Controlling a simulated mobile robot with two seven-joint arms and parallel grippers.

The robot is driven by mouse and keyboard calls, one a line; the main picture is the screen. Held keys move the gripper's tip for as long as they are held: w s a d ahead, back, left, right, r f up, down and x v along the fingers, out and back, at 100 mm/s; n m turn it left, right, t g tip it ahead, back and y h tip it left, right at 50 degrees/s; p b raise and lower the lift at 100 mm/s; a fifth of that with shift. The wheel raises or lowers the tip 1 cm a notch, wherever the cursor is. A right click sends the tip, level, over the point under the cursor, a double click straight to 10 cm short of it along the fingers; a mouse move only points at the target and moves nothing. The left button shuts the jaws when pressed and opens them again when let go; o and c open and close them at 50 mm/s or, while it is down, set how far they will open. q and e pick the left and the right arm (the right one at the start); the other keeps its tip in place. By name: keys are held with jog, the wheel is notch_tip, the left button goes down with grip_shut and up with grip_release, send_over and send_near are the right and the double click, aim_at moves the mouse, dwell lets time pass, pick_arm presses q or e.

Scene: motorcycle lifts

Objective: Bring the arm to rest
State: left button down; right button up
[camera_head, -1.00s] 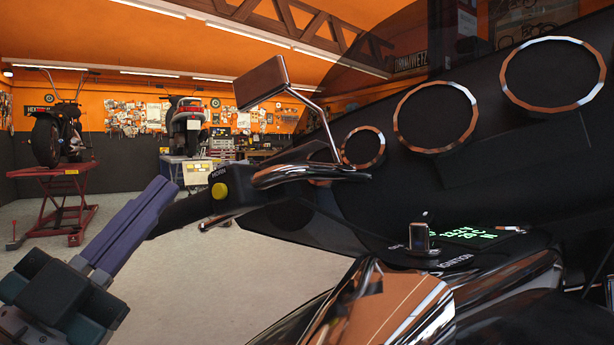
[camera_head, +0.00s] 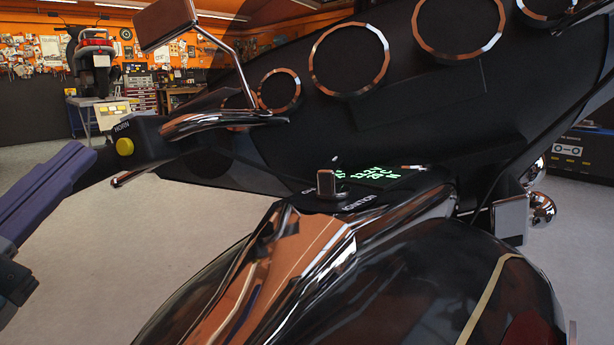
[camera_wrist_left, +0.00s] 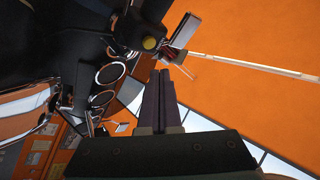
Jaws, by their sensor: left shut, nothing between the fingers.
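My left gripper (camera_head: 82,158) comes in at the left edge of the head view. Its two purple fingers lie together, with nothing between them. The fingertips are just left of the motorcycle's handlebar end, near the yellow horn button (camera_head: 125,146). I cannot tell whether they touch the handlebar. In the left wrist view the shut fingers (camera_wrist_left: 159,78) point up the picture, with the horn button (camera_wrist_left: 149,43) beyond their tips. My right gripper is not in view.
The motorcycle's dark fairing with chrome-ringed gauges (camera_head: 349,58), mirror (camera_head: 165,22), ignition key (camera_head: 326,183) and tank (camera_head: 400,290) fill the middle and right. Another motorcycle (camera_head: 92,60) stands at the back left. Pale floor (camera_head: 110,240) is clear left of the tank.

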pick_arm(q)
jog(key=s+d+r+n+g+y+p, duration=0.2)
jog(key=s+d+r+n+g+p, duration=0.15)
jog(key=s+g+p, duration=0.8)
jog(key=s+d+r+n+g+y+p, duration=0.1)
jog(key=s+d+r+n+g+p, duration=0.2)
jog(key=s+g+p, duration=0.85)
notch_tip(320, 180, up, 37)
jog(key=w+a+t+p, duration=0.1)
jog(key=w+t+p, duration=0.1)
jog(key=p, duration=3.7)
jog(key=shift+w+a+f+n+t, duration=0.15)
jog(key=shift+w+n+t, duration=0.25)
jog(key=shift+t, duration=0.3)
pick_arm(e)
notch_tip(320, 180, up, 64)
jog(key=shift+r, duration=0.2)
